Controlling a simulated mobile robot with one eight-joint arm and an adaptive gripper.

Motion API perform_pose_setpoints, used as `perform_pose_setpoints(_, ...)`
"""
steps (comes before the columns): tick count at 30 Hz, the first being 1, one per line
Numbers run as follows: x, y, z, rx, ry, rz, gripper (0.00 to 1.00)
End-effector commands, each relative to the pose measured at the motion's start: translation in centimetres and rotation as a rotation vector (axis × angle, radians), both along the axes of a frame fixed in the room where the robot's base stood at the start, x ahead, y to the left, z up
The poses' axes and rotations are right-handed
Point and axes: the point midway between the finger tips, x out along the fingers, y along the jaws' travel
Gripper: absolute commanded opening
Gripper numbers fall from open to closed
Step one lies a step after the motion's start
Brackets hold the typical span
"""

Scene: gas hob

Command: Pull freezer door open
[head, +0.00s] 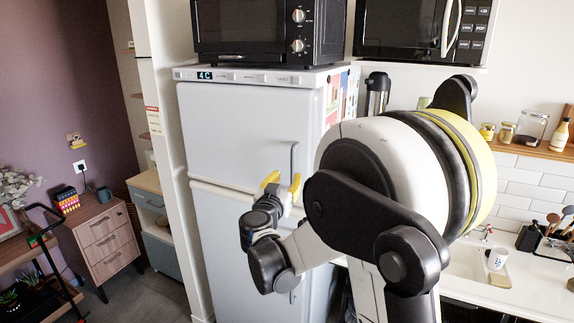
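The white fridge-freezer stands in the middle of the view, with a smaller upper door (235,130) over a taller lower door (215,235). I take the upper one to be the freezer door; it looks closed. Its grey vertical handle (294,158) is near the door's right edge. My gripper (284,178) has yellow fingers spread apart, with nothing seen between them. It is at the handle's lower end, and the right finger overlaps the handle in the picture. I cannot tell whether it touches. My arm hides part of the lower door and the fridge's right side.
A black oven (265,30) sits on top of the fridge, and a microwave (425,28) is at the upper right. A counter with a sink (468,262) lies to the right. A wooden drawer cabinet (105,235) is at left; some grey floor (150,295) is clear before the fridge.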

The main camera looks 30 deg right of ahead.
Motion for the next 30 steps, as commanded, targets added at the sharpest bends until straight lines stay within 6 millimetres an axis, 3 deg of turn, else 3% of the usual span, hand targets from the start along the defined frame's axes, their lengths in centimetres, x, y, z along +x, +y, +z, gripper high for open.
perform_pose_setpoints(6,3.4,-3.1,0.0,0.000,0.001,-0.003,0.38)
perform_pose_setpoints(12,5.6,-4.9,0.0,0.001,0.002,-0.002,0.38)
perform_pose_setpoints(24,6.4,-5.6,0.0,0.001,0.002,-0.002,0.38)
perform_pose_setpoints(25,6.4,-5.6,0.0,0.001,0.002,-0.001,0.33)
perform_pose_setpoints(28,6.4,-5.6,0.0,0.001,0.002,-0.001,0.03)
perform_pose_setpoints(30,6.3,-5.6,0.0,0.001,0.002,-0.001,0.00)
